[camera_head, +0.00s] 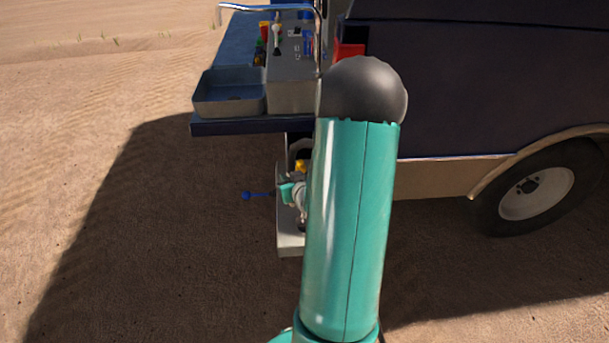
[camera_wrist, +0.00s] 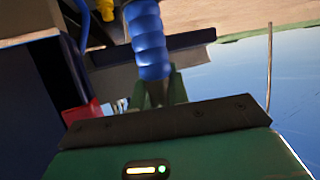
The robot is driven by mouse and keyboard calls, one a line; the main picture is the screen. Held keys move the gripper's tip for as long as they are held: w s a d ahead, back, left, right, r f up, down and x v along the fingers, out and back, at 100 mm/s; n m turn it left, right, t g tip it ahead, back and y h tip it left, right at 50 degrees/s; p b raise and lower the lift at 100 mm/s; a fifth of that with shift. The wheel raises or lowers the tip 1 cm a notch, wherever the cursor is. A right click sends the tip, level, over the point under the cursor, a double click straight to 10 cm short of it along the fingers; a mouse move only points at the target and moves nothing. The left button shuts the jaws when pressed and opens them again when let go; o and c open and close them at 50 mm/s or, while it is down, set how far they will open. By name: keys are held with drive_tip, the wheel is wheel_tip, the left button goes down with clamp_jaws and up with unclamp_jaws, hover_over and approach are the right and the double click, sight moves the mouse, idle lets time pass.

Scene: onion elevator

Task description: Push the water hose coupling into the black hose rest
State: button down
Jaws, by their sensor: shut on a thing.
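In the wrist view a blue ribbed piece (camera_wrist: 148,42), which looks like the water hose coupling, stands at the tips of my gripper (camera_wrist: 156,88). The green fingers are shut on it, and its grasped end is partly hidden by them. In the head view my gripper (camera_head: 290,193) is low beside the vehicle, below the overhanging shelf, and mostly hidden by my arm. A thin blue piece (camera_head: 258,195) with a round end sticks out to the left there; I cannot tell whether it is the coupling. I cannot make out the black hose rest in either view.
A dark vehicle (camera_head: 460,85) with a wheel (camera_head: 537,194) fills the right side. A blue shelf (camera_head: 205,128) carries a grey tray (camera_head: 230,107) above my gripper. A yellow part (camera_wrist: 104,9) and a red part (camera_wrist: 80,113) are close by. Open sand lies left.

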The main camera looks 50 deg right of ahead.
drive_tip(key=s+d, duration=0.3)
wheel_tip(320, 180, down, 6)
drive_tip(key=shift+f+m+h, duration=0.2)
drive_tip(key=shift+m+h, duration=0.1)
idle(0.4)
drive_tip(key=shift+s+a+f, duration=0.1)
drive_tip(key=shift+a+f, duration=0.05)
drive_tip(key=shift+f, duration=0.15)
idle(0.8)
drive_tip(key=shift+f, duration=0.3)
drive_tip(key=shift+f, duration=1.6)
idle(0.9)
drive_tip(key=c, duration=1.3)
unclamp_jaws()
